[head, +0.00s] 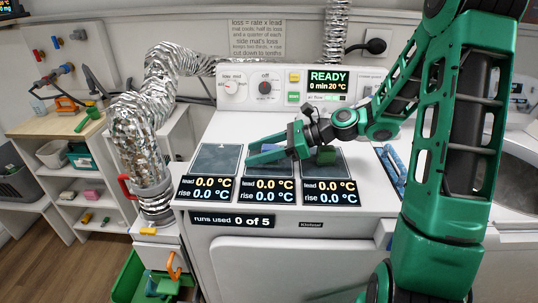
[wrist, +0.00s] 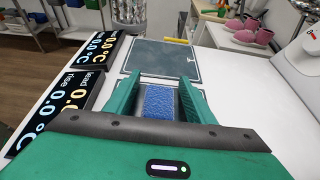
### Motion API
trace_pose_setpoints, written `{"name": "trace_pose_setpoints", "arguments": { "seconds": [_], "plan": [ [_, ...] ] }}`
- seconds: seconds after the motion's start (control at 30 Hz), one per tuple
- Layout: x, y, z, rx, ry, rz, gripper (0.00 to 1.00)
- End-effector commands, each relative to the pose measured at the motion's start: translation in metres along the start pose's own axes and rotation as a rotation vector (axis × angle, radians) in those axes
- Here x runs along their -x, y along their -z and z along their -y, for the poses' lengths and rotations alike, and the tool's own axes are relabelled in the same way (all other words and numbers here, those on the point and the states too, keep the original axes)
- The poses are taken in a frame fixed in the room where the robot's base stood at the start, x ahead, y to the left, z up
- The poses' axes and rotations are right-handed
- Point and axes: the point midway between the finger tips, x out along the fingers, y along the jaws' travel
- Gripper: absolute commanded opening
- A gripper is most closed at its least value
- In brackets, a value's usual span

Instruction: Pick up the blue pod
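The blue pod (wrist: 159,101) has a rough blue top and lies between the two green fingers of my gripper (wrist: 160,95) in the wrist view. Narrow grey strips show between the pod and the fingers, so the fingers appear apart from it; contact lower down is hidden. In the head view my gripper (head: 265,153) reaches left, low over the middle dark pad (head: 252,171). Only a small bit of blue shows there behind a finger.
The left dark pad (head: 216,158) looks bare. Readout panels (head: 269,191) line the front of the pads. A foil duct (head: 140,130) stands at left, and a control panel (head: 290,88) rises behind.

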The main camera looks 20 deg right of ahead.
Motion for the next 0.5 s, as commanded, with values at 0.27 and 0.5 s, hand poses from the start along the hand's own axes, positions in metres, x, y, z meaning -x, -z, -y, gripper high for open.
{"name": "trace_pose_setpoints", "arguments": {
  "seconds": [0.27,0.5],
  "plan": [
    [0.0002,0.0,0.0001,0.0,0.0,0.0,0.07],
    [0.0006,-0.0009,0.0002,0.0,0.0,0.0,0.07]
  ]
}}
